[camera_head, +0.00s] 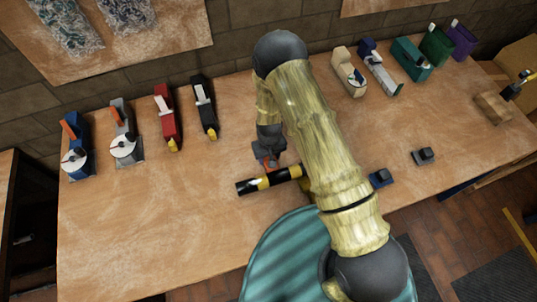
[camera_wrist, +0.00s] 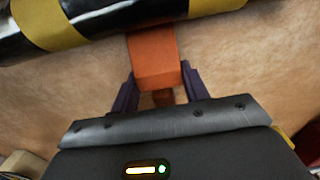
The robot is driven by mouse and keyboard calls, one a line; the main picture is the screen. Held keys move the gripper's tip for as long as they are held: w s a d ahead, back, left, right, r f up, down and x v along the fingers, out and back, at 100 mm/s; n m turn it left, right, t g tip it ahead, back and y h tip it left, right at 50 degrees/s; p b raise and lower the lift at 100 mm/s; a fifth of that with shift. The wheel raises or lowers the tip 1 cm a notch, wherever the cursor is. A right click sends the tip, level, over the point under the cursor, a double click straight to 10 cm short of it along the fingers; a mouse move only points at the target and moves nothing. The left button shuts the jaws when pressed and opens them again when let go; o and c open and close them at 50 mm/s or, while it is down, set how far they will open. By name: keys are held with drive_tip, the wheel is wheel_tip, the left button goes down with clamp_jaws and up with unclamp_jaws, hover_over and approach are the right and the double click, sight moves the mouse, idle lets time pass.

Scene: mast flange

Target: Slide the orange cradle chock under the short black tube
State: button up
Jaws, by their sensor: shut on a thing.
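The short black tube (camera_head: 249,186) lies on the table in front of my gripper, with yellow bands around it. Its near side crosses the top of the wrist view (camera_wrist: 92,24). The orange cradle chock (camera_wrist: 153,57) sits between my gripper and the tube, with its far end at the tube's edge. I cannot tell how far it reaches beneath. My gripper (camera_wrist: 159,80) is shut on the chock, with a dark purple finger on each side of its near end. In the head view my gripper (camera_head: 267,158) is partly hidden by my wrist.
Several clamp-like tools stand along the back, including a red one (camera_head: 168,117) and a black one (camera_head: 205,107). The table's front left is clear.

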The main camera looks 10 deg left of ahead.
drive_tip(key=shift+s+d, duration=0.15)
drive_tip(key=shift+s, duration=0.1)
drive_tip(key=o, duration=1.1)
wheel_tip(320, 180, up, 17)
drive_tip(key=b, duration=0.3)
drive_tip(key=shift+r, duration=0.2)
idle(0.4)
drive_tip(key=s+d+r+m+t, duration=0.1)
drive_tip(key=s+d+r, duration=0.2)
drive_tip(key=d, duration=0.4)
drive_tip(key=s+d+r+m, duration=0.2)
drive_tip(key=s+d+r, duration=0.1)
drive_tip(key=d+r, duration=0.3)
drive_tip(key=s+d+r+m+t, duration=0.1)
drive_tip(key=s+d+r+m, duration=0.1)
drive_tip(key=d, duration=0.6)
drive_tip(key=shift+s+d+r+t, duration=0.15)
drive_tip(key=shift+s+r, duration=0.2)
drive_tip(key=shift+r, duration=0.25)
drive_tip(key=shift+s+r+t, duration=0.15)
drive_tip(key=shift+s+r, duration=0.2)
drive_tip(key=shift+r, duration=0.2)
drive_tip(key=shift+w, duration=0.1)
drive_tip(key=c, duration=0.5)
